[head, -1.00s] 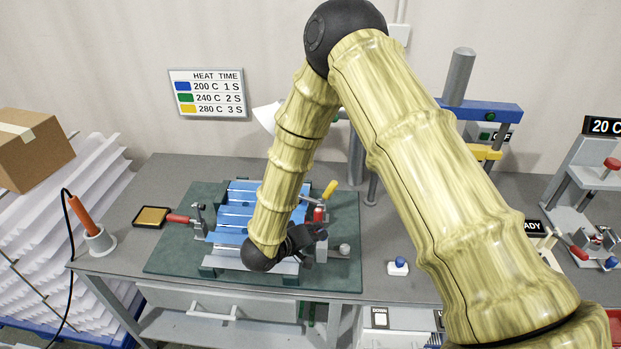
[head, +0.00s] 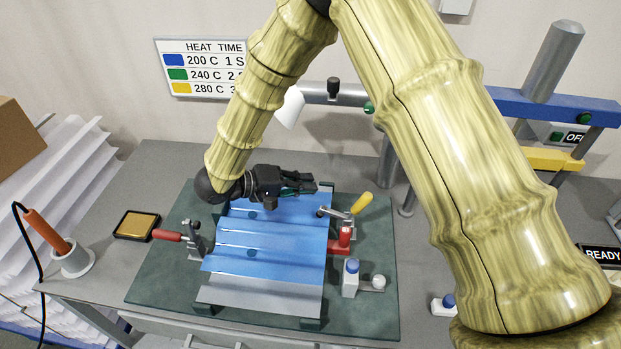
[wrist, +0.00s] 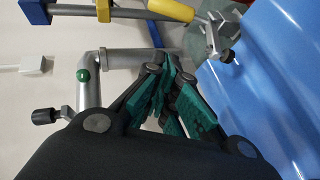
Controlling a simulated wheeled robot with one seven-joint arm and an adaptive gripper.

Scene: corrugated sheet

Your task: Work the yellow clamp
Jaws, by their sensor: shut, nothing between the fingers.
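The yellow clamp's handle (head: 361,203) points up and to the right at the right edge of the blue corrugated sheet (head: 265,245). Its grey arm (head: 335,213) reaches left, its dark tip at the sheet's edge; contact is unclear. In the wrist view the yellow handle (wrist: 170,10) is at the top and the dark tip hangs near the blue sheet (wrist: 270,80). My gripper (head: 314,186) is shut and empty above the sheet's back part, left of the handle and apart from it. Its green-padded fingers (wrist: 166,88) show in the wrist view.
A red-handled clamp (head: 168,235) stands left of the sheet. A grey pipe (head: 350,95) runs behind. The green mat (head: 365,315) is bare at front right.

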